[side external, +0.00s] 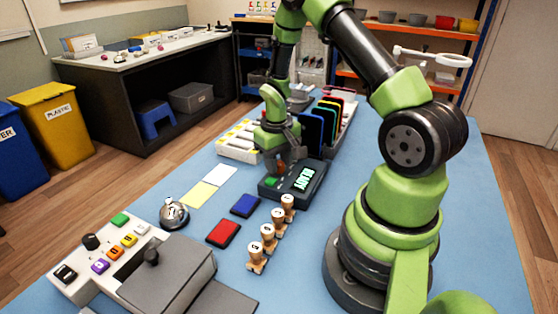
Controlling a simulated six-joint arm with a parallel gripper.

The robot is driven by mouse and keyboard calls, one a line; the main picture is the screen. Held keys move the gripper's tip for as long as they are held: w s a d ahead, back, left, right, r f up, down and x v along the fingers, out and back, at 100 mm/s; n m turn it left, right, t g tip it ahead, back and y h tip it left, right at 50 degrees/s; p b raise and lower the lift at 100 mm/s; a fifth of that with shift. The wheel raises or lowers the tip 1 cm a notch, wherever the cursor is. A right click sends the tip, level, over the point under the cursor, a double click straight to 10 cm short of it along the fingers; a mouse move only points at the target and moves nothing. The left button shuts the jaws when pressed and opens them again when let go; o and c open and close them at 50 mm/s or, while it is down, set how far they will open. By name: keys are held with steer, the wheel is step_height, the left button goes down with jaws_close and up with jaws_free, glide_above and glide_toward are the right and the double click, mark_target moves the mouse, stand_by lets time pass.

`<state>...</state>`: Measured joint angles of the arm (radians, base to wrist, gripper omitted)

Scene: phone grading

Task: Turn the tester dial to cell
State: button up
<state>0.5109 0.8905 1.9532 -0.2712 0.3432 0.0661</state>
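The tester appears to be the dark grey device (312,189) on the blue table, with a lit green display (303,179) whose text I cannot read surely, and a green patch at its left. My gripper (281,166) points down over the device's far left part. A small reddish-brown shape shows at the fingertips; I cannot tell if it is the dial or part of my gripper. The finger gap is too small to judge, and contact is unclear. No dial setting can be read.
A rack of phones (314,124) stands close behind my gripper. Several wooden stamps (278,222), a blue pad (245,205), a red pad (223,233) and a bell (174,215) lie in front. A panel with coloured buttons and a black knob (91,241) is at front left.

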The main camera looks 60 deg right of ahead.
step_height(320, 180, up, 10)
steer(key=shift+a, duration=0.25)
stand_by(0.4)
steer(key=shift+w, duration=0.1)
steer(key=s+a+r+t, duration=0.3)
steer(key=a+r+t, duration=0.1)
steer(key=a+r, duration=0.7)
steer(key=s+a+r+n+t+y, duration=0.1)
steer(key=s+a+r+t+y, duration=0.1)
steer(key=s+a+r, duration=0.4)
steer(key=s+t, duration=0.1)
steer(key=s, duration=0.1)
steer(key=shift+s+a+n+y, duration=0.3)
steer(key=shift+a, duration=0.05)
steer(key=shift+c, duration=0.4)
stand_by(0.4)
